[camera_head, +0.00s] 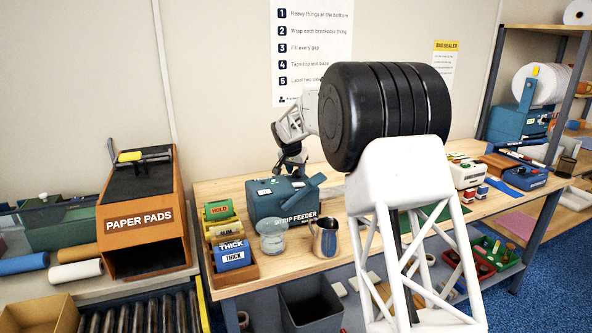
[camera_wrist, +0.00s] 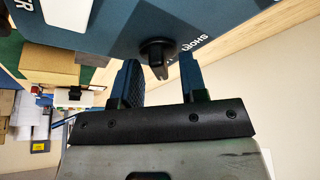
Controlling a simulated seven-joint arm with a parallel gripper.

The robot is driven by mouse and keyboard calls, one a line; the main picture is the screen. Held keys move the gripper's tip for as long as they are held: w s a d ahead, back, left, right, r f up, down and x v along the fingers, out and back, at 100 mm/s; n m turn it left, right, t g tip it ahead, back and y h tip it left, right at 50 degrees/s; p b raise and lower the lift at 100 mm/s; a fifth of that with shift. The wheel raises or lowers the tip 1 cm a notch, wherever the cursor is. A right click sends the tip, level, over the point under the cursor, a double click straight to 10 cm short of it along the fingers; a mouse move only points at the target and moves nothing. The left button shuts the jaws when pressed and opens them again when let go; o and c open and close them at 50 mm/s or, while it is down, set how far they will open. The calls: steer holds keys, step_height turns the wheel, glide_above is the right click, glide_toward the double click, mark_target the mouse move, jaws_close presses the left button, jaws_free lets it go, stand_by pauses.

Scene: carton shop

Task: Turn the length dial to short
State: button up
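The strip feeder (camera_head: 268,205) is a dark teal box on the wooden bench in the head view. My gripper (camera_head: 292,165) is just above and behind it, pointing down. In the wrist view the feeder's teal face (camera_wrist: 230,22) fills the top. A black length dial (camera_wrist: 157,50) with a raised grip stands on that face, and a white label reading SHORT is partly visible to its right. My open gripper (camera_wrist: 160,72) has one finger on each side of the dial, with gaps visible. Contact is not visible. The dial is hidden in the head view.
A paper pads dispenser (camera_head: 142,219) is at left. The label machine (camera_head: 466,172) is farther right.

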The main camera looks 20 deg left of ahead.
steer(key=shift+c, duration=0.3)
jaws_close()
steer(key=shift+n, duration=0.4)
steer(key=n+y, duration=0.1)
steer(key=n, duration=0.3)
steer(key=shift+d+f+y, duration=0.1)
steer(key=shift+f+y, duration=0.05)
steer(key=shift+y, duration=0.25)
steer(key=shift+f+n+g+y, duration=0.1)
steer(key=shift+n+g+y, duration=0.5)
steer(key=shift+n, duration=1.4)
steer(key=shift+o, duration=0.3)
jaws_free()
